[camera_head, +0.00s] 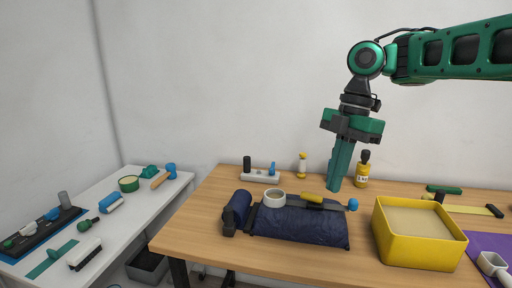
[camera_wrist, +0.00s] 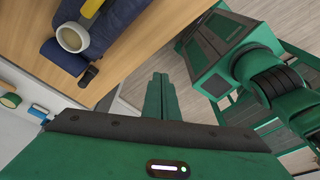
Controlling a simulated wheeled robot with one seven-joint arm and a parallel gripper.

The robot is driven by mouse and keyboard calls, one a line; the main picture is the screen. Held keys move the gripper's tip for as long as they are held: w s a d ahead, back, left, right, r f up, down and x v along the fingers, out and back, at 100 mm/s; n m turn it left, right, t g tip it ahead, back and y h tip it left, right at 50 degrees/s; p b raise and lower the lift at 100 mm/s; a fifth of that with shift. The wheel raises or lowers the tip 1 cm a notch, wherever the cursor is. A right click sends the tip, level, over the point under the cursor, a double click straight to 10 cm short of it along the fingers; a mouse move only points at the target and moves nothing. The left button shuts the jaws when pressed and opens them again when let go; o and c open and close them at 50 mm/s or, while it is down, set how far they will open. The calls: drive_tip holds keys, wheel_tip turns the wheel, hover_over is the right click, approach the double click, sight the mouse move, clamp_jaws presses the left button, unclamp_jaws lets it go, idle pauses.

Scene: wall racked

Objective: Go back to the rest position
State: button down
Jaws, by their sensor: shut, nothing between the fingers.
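My gripper (camera_head: 334,188) is shut and empty. In the head view it points down with its fingertips just behind the dark blue roll (camera_head: 300,228), above or near the wooden table; the exact height is hard to tell. In the wrist view the green fingers of my gripper (camera_wrist: 161,76) lie together with nothing between them. My arm reaches in from the upper right in the head view.
The wooden table (camera_head: 205,222) holds a white cup (camera_head: 275,198), a yellow bin (camera_head: 424,250), a yellow bottle (camera_head: 362,172) and a purple mat (camera_head: 488,243). A white table (camera_head: 130,215) with several small items stands at left.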

drive_tip(key=s+d+f+m, duration=0.5)
drive_tip(key=s+d+m, duration=0.2)
drive_tip(key=m, duration=0.3)
drive_tip(key=s+d+f+m+h, duration=0.1)
drive_tip(key=s+d+f+m, duration=0.5)
drive_tip(key=s+d+m, duration=0.2)
drive_tip(key=s+d+f+m+t+h, duration=0.1)
drive_tip(key=s+d+f+m, duration=0.4)
drive_tip(key=s+d+m, duration=0.3)
drive_tip(key=s+m, duration=0.1)
drive_tip(key=m, duration=0.2)
drive_tip(key=shift+d+f+m, duration=0.15)
drive_tip(key=shift+f+m, duration=0.1)
drive_tip(key=shift+m, duration=0.15)
